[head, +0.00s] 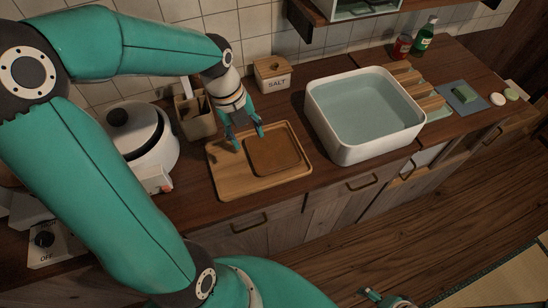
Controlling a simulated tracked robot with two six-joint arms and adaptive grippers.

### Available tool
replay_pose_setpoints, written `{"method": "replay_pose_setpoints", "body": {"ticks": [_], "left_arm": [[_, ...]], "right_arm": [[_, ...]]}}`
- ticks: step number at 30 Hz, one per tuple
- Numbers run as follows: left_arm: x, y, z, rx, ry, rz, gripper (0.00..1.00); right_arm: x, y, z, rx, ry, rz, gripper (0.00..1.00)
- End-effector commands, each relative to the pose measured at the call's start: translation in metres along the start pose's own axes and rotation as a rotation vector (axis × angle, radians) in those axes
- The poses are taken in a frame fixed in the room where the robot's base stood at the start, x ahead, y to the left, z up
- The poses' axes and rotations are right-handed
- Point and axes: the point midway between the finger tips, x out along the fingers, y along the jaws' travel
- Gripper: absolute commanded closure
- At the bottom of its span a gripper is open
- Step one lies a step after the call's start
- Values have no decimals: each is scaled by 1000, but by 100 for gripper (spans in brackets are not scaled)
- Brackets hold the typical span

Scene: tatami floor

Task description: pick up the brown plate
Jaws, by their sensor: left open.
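The brown plate (283,153) is square with rounded corners. It lies flat on the right part of a light wooden tray (228,180) on the counter. My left gripper (248,138) is open and points down at the plate's far left corner, with its fingers apart. I cannot tell whether a fingertip touches the plate or the tray. Nothing is between the fingers that I can make out. A small part of my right gripper (385,298) shows at the bottom edge, low over the floor, and its jaws are not clear.
A white basin of water (330,130) stands right of the tray. A salt box (272,75) and a utensil holder (195,117) stand behind it. A white rice cooker (150,140) is to the left.

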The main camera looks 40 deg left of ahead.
Motion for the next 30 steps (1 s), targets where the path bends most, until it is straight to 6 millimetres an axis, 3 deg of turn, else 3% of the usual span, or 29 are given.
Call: {"method": "replay_pose_setpoints", "body": {"ticks": [3, 7, 11, 21, 30], "left_arm": [[-21, 12, 10, 61, -43, -10, 48], [-22, 17, 12, 90, -54, -7, 48], [-3, 17, 12, 92, -51, -5, 48], [68, 15, 16, 91, -51, -6, 48], [90, 14, 18, 92, -54, -8, 48]], "right_arm": [[6, 2, 0, 0, 0, 0, 21], [7, 2, 0, 0, 0, 0, 21], [6, 2, 0, 0, 1, 0, 21], [7, 2, 0, 0, 0, 0, 21], [7, 2, 0, 0, 0, 0, 21]]}}
